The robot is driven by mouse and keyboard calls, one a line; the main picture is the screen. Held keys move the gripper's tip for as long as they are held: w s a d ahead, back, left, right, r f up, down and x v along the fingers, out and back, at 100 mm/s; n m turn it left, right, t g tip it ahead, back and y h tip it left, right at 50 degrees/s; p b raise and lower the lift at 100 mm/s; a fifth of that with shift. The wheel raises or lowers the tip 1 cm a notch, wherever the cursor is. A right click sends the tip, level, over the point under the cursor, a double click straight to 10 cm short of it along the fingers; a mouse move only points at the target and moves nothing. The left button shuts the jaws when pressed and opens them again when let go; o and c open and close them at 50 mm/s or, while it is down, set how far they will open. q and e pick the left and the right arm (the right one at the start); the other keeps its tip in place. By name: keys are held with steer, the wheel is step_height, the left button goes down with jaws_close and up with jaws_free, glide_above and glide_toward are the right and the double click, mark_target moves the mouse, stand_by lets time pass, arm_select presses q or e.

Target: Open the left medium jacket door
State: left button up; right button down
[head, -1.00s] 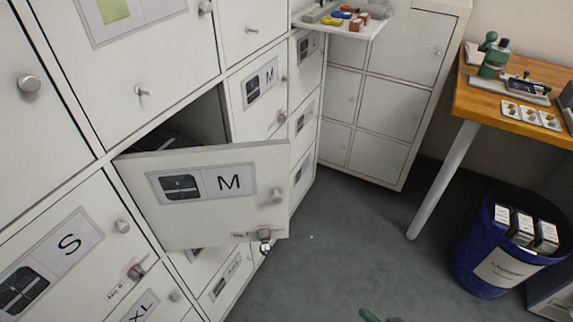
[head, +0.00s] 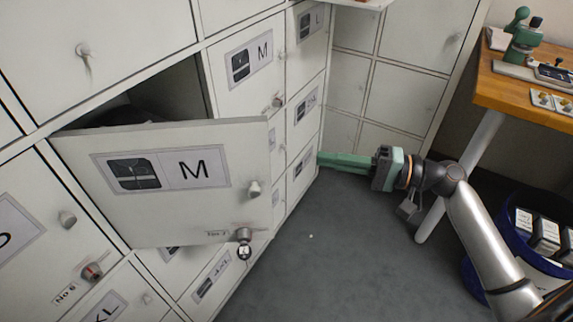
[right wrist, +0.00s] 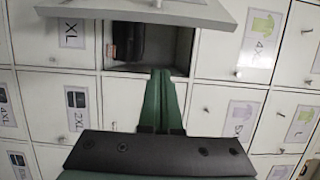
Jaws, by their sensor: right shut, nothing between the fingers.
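The left medium jacket door (head: 215,217), a white locker door marked M with a dark jacket picture, stands partly open, swung out from its dark compartment (head: 175,90). It has a round knob near its free edge and a lock with a key and a tag at its lower corner. My right gripper (head: 322,160) is shut and empty, to the right of the door's free edge and apart from it. In the right wrist view its green fingers (right wrist: 160,75) are together below an open compartment (right wrist: 176,48) with a dark item inside. My left gripper is out of view.
Other closed lockers surround the door, including another M door (head: 247,90) behind it. A wooden-topped table (head: 510,92) and a blue bin (head: 490,285) with boxes stand at the right. The grey floor (head: 330,260) between is clear.

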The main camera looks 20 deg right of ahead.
arm_select(q)
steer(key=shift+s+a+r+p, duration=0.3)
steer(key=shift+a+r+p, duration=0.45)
steer(key=shift+p, duration=0.5)
arm_select(e)
steer(key=w+a, duration=0.1)
steer(key=a, duration=0.8)
steer(key=shift+w, duration=0.3)
steer(key=shift+s, duration=0.1)
